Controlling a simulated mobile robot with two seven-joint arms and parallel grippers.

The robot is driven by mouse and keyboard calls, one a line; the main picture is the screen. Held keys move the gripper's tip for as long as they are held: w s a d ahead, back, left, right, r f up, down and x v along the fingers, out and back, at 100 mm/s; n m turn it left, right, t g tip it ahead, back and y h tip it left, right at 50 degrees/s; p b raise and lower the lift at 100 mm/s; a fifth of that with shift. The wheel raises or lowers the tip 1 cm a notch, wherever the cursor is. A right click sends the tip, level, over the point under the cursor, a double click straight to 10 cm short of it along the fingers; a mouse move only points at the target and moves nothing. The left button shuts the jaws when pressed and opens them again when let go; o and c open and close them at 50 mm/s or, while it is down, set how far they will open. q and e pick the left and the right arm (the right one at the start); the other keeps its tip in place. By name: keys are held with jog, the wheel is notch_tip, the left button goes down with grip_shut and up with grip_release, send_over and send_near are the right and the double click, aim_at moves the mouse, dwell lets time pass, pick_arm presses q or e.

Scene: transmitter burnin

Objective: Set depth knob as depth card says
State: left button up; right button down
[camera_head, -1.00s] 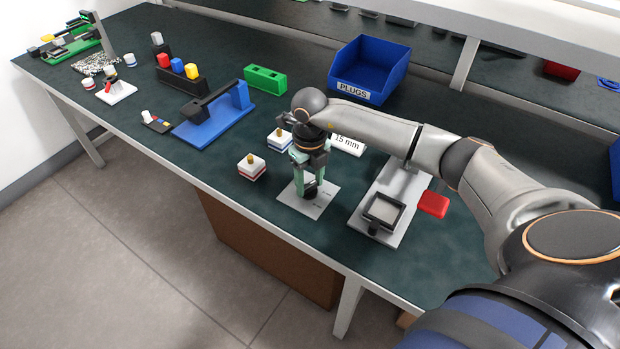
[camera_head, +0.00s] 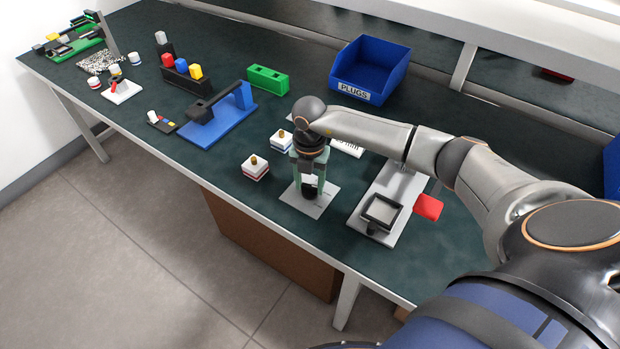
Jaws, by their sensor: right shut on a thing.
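The depth knob (camera_head: 309,192) is a dark round knob on a light grey plate (camera_head: 318,206) lying on the bench. My right gripper (camera_head: 308,184) points down over the plate and is shut on the knob. The fingers and wrist hide most of the knob and its pointer. The white depth card (camera_head: 347,148) stands behind the gripper, partly covered by my right arm; its text is mostly hidden now. My left gripper is not in view.
Two white blocks with brass tops (camera_head: 255,168) sit left of the plate. A grey fixture with a red handle (camera_head: 428,207) stands close on the right. A blue PLUGS bin (camera_head: 369,70) and a green block (camera_head: 267,79) are behind. The bench front is clear.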

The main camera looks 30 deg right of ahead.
aim_at(308, 186)
jog(key=m+p, duration=0.2)
jog(key=m, duration=0.3)
jog(key=shift+w+r+m+p, duration=0.1)
jog(key=shift+r+m+p, duration=0.05)
jog(key=shift+m+p, duration=1.2)
jog(key=shift+m, duration=0.75)
jog(key=shift+c, duration=1.2)
grip_release()
notch_tip(308, 186, up, 12)
jog(key=shift+r, duration=0.15)
jog(key=shift+a, duration=0.15)
